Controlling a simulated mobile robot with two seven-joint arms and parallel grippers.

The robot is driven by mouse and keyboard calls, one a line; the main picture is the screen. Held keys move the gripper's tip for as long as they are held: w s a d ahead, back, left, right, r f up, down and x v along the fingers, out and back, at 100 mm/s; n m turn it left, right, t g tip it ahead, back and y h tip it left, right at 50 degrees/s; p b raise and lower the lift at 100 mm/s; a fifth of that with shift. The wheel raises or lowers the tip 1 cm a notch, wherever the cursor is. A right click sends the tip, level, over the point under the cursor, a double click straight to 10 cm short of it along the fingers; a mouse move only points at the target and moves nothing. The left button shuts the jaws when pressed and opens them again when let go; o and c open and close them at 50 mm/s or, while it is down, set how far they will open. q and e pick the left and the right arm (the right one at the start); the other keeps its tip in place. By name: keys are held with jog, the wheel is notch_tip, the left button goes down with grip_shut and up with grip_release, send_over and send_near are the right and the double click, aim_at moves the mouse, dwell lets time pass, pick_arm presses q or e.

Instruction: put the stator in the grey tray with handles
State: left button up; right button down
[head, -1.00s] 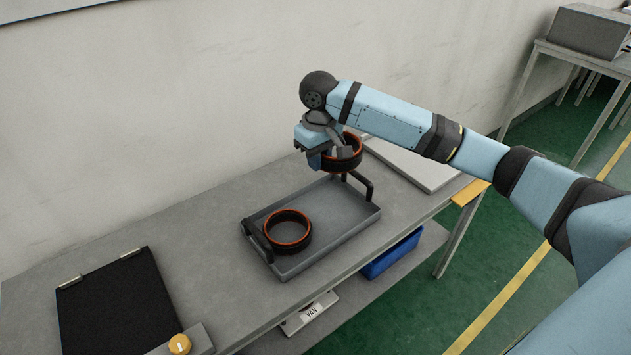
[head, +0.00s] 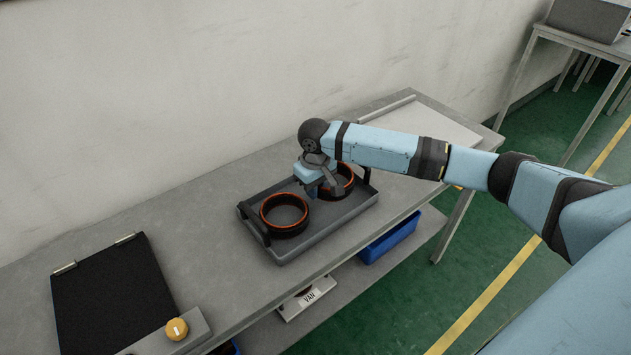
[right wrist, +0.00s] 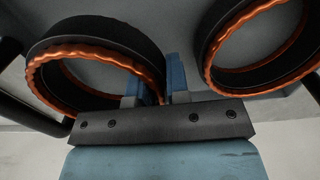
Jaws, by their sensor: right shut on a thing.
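The grey tray with handles (head: 325,225) sits on the bench. One stator (head: 284,230), a black ring with an orange-copper inner edge, lies flat in the tray's left half. My right gripper (head: 328,190) is shut on the wall of a second stator (head: 347,185), low within the tray's right half. Whether this one touches the tray floor I cannot tell. In the right wrist view the held stator (right wrist: 98,50) is at left with its wall between the fingers (right wrist: 154,88); the other stator (right wrist: 258,70) is at right, apart from it. My left gripper is not in view.
A black panel (head: 112,300) and a yellow button (head: 176,329) are at the bench's left. A pale flat board (head: 430,128) lies behind the tray at right. A blue bin (head: 390,240) is on the shelf below. The bench between panel and tray is clear.

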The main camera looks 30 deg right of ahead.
notch_tip(320, 180, down, 2)
jog(key=shift+w+f, duration=0.1)
jog(key=shift+f, duration=0.05)
jog(key=c, duration=1.4)
grip_release()
jog(key=shift+f, duration=0.15)
jog(key=shift+c, duration=0.2)
jog(key=o, duration=0.3)
jog(key=shift+o, duration=0.2)
